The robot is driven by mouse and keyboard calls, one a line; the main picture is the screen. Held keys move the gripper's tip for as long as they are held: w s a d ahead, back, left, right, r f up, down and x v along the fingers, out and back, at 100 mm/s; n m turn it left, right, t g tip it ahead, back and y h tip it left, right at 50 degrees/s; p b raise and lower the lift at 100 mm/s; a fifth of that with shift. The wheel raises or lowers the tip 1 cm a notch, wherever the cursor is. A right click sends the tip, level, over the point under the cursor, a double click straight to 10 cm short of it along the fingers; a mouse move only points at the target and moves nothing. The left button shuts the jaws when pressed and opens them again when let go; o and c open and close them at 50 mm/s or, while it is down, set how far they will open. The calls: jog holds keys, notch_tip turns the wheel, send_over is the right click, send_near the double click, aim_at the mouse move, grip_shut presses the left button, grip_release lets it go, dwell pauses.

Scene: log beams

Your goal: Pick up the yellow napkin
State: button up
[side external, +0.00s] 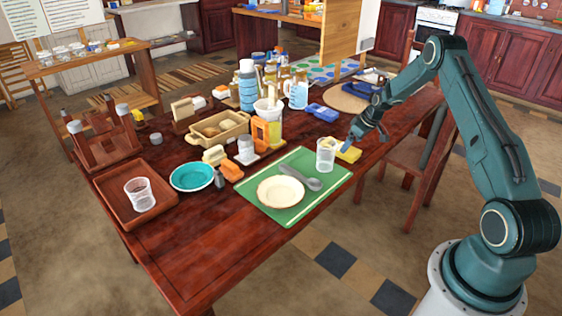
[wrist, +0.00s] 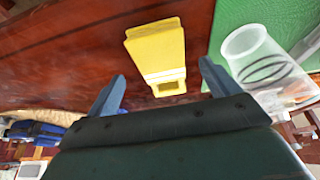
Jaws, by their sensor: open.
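The yellow napkin (side external: 347,153) lies on the dark red wooden table, just past the green placemat's corner, beside a clear cup (side external: 325,154). In the wrist view the napkin (wrist: 157,52) is a folded yellow block, ahead of the fingers and between their lines. My gripper (side external: 349,142) is close to the napkin, with its fingertips near it in the side view. In the wrist view my gripper (wrist: 160,78) is open, with one blue finger to each side and nothing between them. The exact height above the napkin is hard to tell.
The clear cup (wrist: 258,58) stands close to the right finger on the green placemat (side external: 247,206). A plate (side external: 281,192) and spoon lie on the mat. A blue object (side external: 322,112) lies behind the napkin. Bottles and jars crowd the back.

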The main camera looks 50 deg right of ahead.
jog(key=shift+x, duration=2)
jog(key=shift+f, duration=0.15)
jog(key=shift+c, duration=0.5)
jog(key=c, duration=1)
